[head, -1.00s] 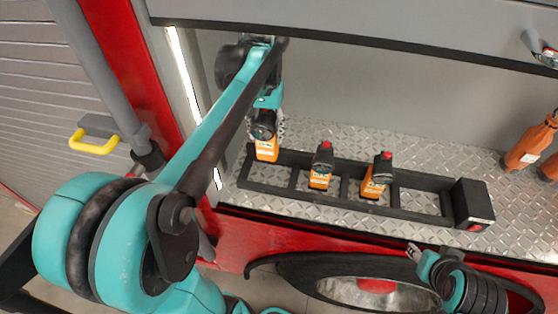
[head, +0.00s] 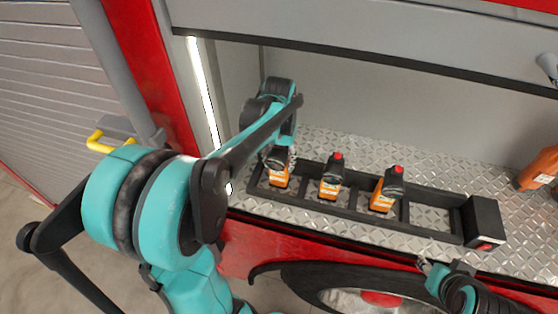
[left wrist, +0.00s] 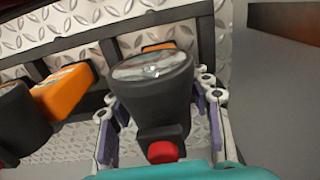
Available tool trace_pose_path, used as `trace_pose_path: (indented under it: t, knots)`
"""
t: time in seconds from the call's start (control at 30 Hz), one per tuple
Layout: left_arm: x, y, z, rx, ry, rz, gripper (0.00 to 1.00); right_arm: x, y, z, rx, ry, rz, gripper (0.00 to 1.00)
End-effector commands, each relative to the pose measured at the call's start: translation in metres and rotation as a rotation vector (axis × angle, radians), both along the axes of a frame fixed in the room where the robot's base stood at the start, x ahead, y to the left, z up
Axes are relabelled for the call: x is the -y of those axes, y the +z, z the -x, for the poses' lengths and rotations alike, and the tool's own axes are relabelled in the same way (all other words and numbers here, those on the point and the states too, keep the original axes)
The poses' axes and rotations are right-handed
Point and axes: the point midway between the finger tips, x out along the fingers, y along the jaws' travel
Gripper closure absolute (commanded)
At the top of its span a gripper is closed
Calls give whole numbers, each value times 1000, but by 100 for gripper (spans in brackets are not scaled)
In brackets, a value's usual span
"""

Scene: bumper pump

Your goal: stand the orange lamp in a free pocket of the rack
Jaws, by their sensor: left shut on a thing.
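My left gripper (head: 281,150) is shut on an orange lamp with a black head (head: 280,172). In the left wrist view its round lens and red button (left wrist: 162,151) face the camera between the two fingers. The lamp is roughly upright at the leftmost pocket of the black rack (head: 438,202); I cannot tell whether its base touches the floor of the pocket. Two other orange lamps, a middle one (head: 331,180) and a right one (head: 387,190), stand in the rack. The rightmost pocket is empty. My right gripper (head: 427,267) is low at the right, its jaws unclear.
The rack stands on a diamond-plate shelf (head: 460,170) in a red-framed compartment. A black box (head: 484,220) closes its right end. An orange object (head: 540,168) stands at the far right. A grey panel (head: 400,40) overhangs the shelf. The left wall is close to my left arm.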

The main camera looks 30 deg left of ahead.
Motion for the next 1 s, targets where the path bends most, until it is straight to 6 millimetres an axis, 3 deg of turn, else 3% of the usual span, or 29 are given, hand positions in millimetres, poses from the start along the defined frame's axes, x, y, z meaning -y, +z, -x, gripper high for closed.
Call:
trace_pose_path:
  t: [0.27, 0.3, 0.37, 0.77, 1.0]
  knots:
    - [0, -3, 0, 0, 0, 0, 100, 0, -4, 0, 0, 0, 0, 60]
    - [0, -3, 0, 0, 0, 0, 46, 0, -3, 0, 0, 0, 0, 60]
    - [0, -3, 0, 0, 0, 0, 30, 0, -3, 0, 0, 0, 0, 60]
    - [0, 4, 0, 0, 0, 0, 30, 0, 1, 0, 0, 0, 0, 60]
    - [0, 41, 0, 0, 0, 0, 30, 0, -4, 0, 0, 0, 0, 60]
